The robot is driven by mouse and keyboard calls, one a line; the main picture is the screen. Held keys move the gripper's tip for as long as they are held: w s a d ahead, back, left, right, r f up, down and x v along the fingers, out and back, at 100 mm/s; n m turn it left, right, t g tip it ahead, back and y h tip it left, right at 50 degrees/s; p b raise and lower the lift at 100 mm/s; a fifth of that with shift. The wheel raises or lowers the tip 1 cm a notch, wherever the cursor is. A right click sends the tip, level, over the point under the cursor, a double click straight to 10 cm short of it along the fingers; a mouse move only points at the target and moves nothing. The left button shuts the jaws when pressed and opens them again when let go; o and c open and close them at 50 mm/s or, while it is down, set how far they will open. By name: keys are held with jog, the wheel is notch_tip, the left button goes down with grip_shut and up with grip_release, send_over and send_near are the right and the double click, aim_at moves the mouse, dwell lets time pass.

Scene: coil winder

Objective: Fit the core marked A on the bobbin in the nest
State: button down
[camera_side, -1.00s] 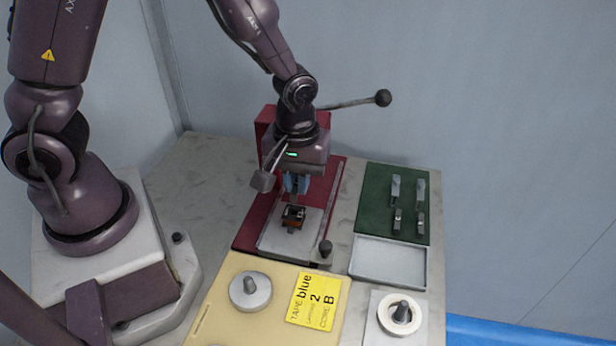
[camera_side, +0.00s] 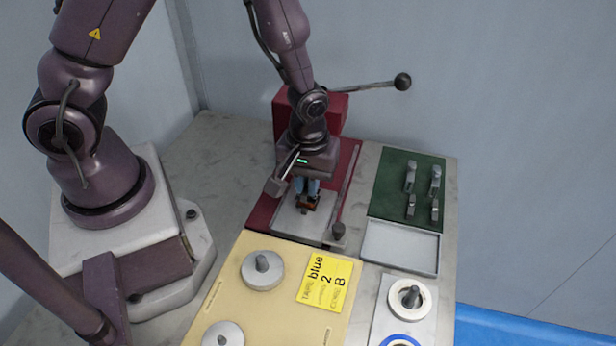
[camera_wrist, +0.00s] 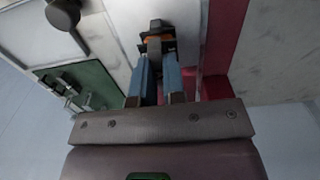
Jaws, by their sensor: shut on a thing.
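The bobbin (camera_side: 309,203), dark with orange, sits in the nest on the pale plate (camera_side: 291,224) of the red fixture. My gripper (camera_side: 308,194) is right above it, pointing down, fingertips close to the bobbin. In the wrist view the blue fingers (camera_wrist: 158,65) are shut on a grey core (camera_wrist: 154,62), partly hidden between them. The core is at the bobbin (camera_wrist: 158,40); I cannot tell how far it is in. No letter on it is readable. The yellow card (camera_side: 328,282) reads tape blue, 2, core B.
A green mat (camera_side: 396,200) holds several grey pieces. An empty pale tray (camera_side: 400,248) lies in front of it. A black-knobbed lever (camera_side: 403,82) sticks out from the red fixture (camera_side: 336,112). A small dark-knobbed post (camera_side: 338,230) stands beside the plate. A white tape roll (camera_side: 423,290) is at front right.

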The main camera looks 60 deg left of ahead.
jog(key=shift+f, duration=0.4)
jog(key=c, duration=1.1)
grip_release()
notch_tip(320, 180, up, 13)
